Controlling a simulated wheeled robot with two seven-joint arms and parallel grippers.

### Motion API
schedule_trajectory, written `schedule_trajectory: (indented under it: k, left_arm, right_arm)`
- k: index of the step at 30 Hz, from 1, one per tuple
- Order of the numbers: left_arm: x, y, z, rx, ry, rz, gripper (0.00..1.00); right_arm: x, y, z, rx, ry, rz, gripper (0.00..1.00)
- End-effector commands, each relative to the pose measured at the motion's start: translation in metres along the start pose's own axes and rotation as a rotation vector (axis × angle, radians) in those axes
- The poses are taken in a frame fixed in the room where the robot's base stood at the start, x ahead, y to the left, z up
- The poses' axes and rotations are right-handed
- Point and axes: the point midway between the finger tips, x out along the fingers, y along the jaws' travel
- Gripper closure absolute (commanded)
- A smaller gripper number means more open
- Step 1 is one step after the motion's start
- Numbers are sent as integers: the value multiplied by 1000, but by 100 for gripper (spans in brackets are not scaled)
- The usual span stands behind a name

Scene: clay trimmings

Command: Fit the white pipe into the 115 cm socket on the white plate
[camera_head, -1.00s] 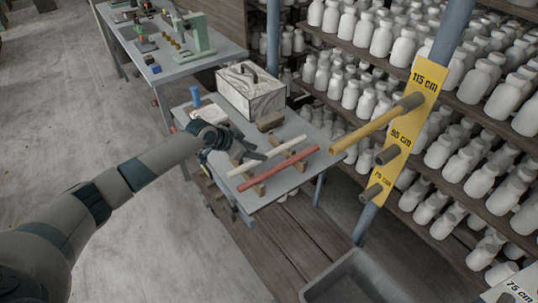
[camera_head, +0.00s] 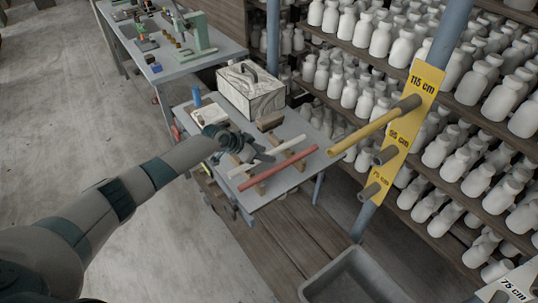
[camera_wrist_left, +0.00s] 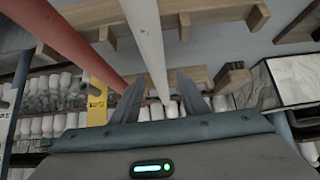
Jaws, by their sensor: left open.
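The white pipe (camera_head: 290,146) lies across wooden supports on a grey table, beside a red pipe (camera_head: 292,162). My left gripper (camera_head: 264,156) is open and empty over the white pipe, hiding part of its middle. In the left wrist view, the white pipe (camera_wrist_left: 146,40) runs down between the two open fingers (camera_wrist_left: 160,97); contact cannot be told. A white plate (camera_head: 510,288) shows only partly at the bottom right, with a "75 cm" label; its 115 cm socket is not visible. My right gripper is not in view.
A yellow plate (camera_head: 414,107) on a blue post has sockets; a yellow pipe (camera_head: 365,132) sticks out of its 115 cm socket. A patterned box (camera_head: 250,92) and a blue cylinder (camera_head: 196,96) stand on the table. A grey bin (camera_head: 350,280) is in front. Shelves of white bottles fill the right.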

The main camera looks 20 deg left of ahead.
Motion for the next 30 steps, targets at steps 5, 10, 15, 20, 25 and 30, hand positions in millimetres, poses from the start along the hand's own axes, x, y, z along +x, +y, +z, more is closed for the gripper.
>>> schedule_trajectory:
  k: [5, 10, 15, 20, 25, 30]
  left_arm:
    - [0, 0, 0, 0, 0, 0, 81]
    - [0, 0, -1, 0, 1, -1, 100]
    - [-1, 0, -1, 0, 1, -1, 100]
    - [-2, -1, -3, 0, 1, -1, 100]
    - [-10, -1, -11, 2, 4, -1, 100]
    - [-27, -1, -28, 5, 6, -2, 100]
  right_arm:
    - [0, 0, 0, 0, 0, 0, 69]
    - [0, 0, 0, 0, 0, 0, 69]
    - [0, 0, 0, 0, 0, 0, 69]
    - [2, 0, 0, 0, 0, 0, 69]
    - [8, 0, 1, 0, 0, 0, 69]
    - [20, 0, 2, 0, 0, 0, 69]
